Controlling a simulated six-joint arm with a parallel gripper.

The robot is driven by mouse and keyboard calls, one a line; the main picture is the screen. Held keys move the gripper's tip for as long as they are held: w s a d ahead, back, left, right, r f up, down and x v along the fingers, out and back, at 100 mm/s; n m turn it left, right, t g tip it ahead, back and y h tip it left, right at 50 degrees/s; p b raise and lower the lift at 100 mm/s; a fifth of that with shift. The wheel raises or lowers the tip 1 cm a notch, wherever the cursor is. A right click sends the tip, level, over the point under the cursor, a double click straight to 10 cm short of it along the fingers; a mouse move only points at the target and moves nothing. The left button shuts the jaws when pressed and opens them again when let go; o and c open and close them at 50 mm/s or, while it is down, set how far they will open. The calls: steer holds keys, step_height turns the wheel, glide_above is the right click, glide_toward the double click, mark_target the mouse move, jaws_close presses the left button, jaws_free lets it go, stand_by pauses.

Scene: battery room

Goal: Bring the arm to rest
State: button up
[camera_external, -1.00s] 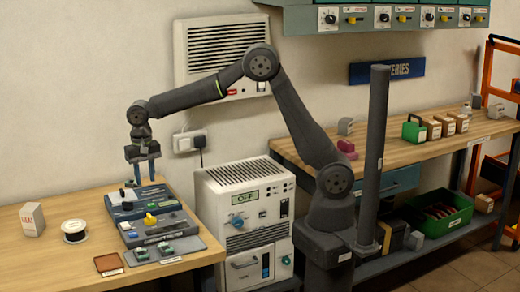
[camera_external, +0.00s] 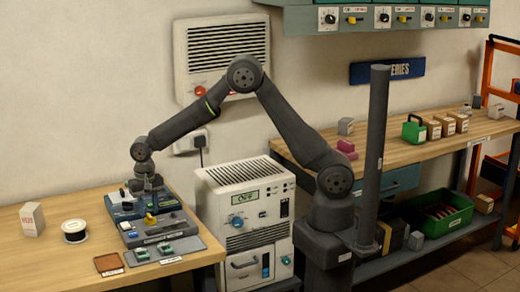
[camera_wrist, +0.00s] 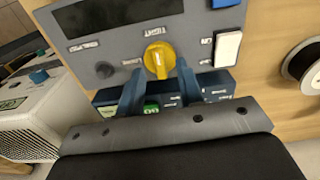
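My gripper (camera_external: 149,203) is low over the blue-grey control panel (camera_external: 173,219) on the left bench. In the wrist view my gripper (camera_wrist: 160,68) is open, with its two fingers apart. The yellow knob (camera_wrist: 158,52) of the panel lies just beyond and between the fingertips; I cannot tell whether they touch it. The yellow knob also shows below the gripper in the external view (camera_external: 150,219). The fingers are hard to make out there. My arm is bent, with its elbow high in front of the wall.
A wire spool (camera_external: 75,231) and a small box (camera_external: 32,219) stand to the left. A white power unit (camera_external: 243,222) stands right of the bench. Air above the bench is clear.

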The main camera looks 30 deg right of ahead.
steer(key=shift+f, duration=0.95)
steer(key=shift+r+n, duration=0.15)
steer(key=shift+n, duration=0.25)
steer(key=n, duration=1.1)
steer(key=shift+n, duration=2.3)
